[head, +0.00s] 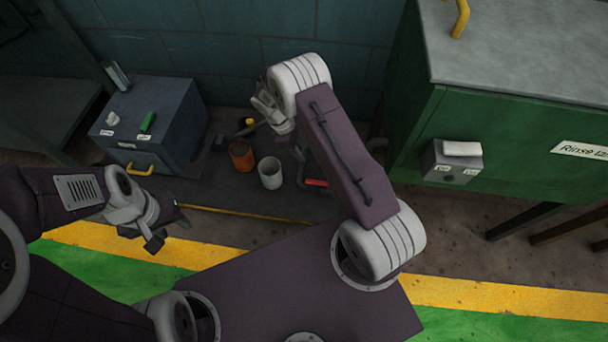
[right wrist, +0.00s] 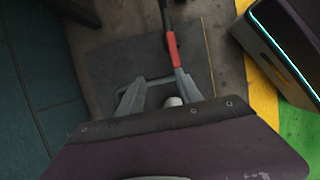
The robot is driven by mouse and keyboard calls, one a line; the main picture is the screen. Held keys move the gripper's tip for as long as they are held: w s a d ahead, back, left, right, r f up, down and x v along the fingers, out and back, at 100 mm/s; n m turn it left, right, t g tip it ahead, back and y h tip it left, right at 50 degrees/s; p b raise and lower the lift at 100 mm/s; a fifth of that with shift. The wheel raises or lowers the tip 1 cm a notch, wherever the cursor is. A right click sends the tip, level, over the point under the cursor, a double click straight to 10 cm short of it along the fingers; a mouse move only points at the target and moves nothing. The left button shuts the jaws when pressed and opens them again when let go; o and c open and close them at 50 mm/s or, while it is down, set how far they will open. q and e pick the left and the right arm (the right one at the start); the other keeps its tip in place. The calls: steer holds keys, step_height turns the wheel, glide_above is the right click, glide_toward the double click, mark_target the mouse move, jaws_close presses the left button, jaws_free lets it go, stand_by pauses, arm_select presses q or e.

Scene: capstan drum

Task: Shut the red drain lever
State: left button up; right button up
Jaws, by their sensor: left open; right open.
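The red drain lever (head: 316,183) is low near the floor, right of the white bucket, partly hidden behind my right arm. In the right wrist view the red handle (right wrist: 174,53) is a narrow bar on a dark pipe, its lower end at the tip of the right finger in the picture. Whether they touch, I cannot tell. My right gripper (right wrist: 158,88) is open and seems empty. In the head view it (head: 262,112) hangs above the buckets, left of the lever. My left gripper (head: 168,225) is open and empty over the floor at the left.
An orange bucket (head: 241,155) and a white bucket (head: 270,173) stand on the dark mat. A grey cabinet (head: 160,120) with a yellow handle is at the left. A green cabinet (head: 480,110) with a grey switch box (head: 452,162) is at the right.

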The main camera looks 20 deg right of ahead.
steer(key=b, duration=0.2)
glide_toward(314, 181)
arm_select(q)
steer(key=f, duration=0.3)
steer(key=shift+s+f, duration=0.2)
steer(key=shift+f, duration=0.15)
arm_select(e)
steer(key=shift+w+a+r+g, duration=0.2)
steer(key=shift+w+r+g, duration=0.1)
steer(key=shift+g, duration=0.1)
steer(key=b+x, duration=0.6)
steer(key=x, duration=0.3)
arm_select(q)
step_height(314, 181, down, 6)
steer(key=shift+f, duration=0.25)
arm_select(e)
steer(key=shift+r, duration=0.1)
jaws_close()
